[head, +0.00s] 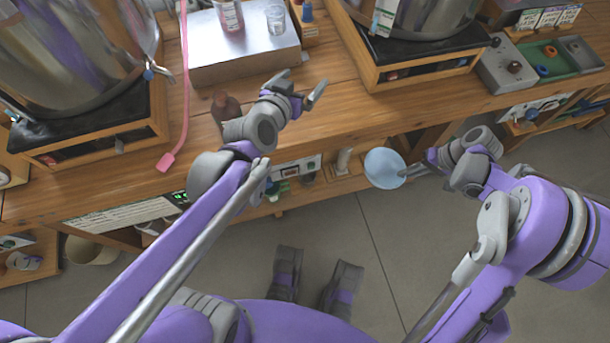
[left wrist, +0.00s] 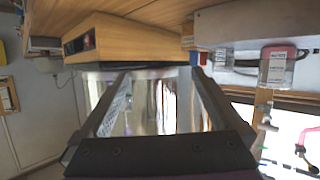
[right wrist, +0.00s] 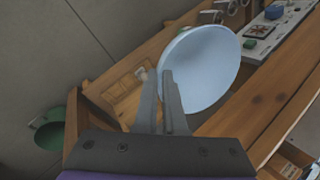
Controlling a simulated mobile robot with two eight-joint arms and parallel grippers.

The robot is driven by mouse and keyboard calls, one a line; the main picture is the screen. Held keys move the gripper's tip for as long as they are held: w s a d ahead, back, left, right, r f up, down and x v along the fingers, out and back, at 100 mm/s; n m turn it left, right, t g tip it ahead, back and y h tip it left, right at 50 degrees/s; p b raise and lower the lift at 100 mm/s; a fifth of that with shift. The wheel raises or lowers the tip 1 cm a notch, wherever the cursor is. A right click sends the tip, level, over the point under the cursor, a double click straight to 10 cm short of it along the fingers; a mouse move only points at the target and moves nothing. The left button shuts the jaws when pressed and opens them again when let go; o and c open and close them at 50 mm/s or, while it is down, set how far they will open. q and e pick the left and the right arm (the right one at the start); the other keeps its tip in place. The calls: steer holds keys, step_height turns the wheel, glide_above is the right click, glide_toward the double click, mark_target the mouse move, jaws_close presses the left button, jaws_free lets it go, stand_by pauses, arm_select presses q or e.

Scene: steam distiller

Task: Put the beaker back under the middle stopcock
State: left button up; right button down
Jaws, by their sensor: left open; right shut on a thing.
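My right gripper (head: 412,171) is shut on a pale blue round bowl-like dish (head: 385,168), held in front of the table edge. The dish also fills the middle of the right wrist view (right wrist: 205,70). A small clear beaker (head: 277,19) stands on the grey metal box (head: 240,62) at the back of the table. My left gripper (head: 300,92) is open and empty above the table, in front of that box. A small stopcock (head: 150,73) with a blue part sits on the left steel vessel (head: 80,60). I cannot tell which stopcock is the middle one.
A pink hose (head: 184,100) lies on the table. Another steel vessel (head: 430,15) stands on a wooden base (head: 375,75) at the right.

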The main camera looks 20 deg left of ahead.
arm_select(q)
steer(key=s+a+f+g+y, duration=0.1)
steer(key=s+f+g, duration=0.3)
steer(key=s, duration=0.7)
steer(key=s+a+f+g+y, duration=0.1)
steer(key=s+a+f+g, duration=0.1)
steer(key=s+f+g, duration=0.2)
steer(key=s+f, duration=0.3)
steer(key=s, duration=0.4)
steer(key=shift+a+f+n+g, duration=0.25)
steer(key=shift+a+n+g, duration=0.05)
steer(key=shift+n+g, duration=0.1)
steer(key=shift+s, duration=0.1)
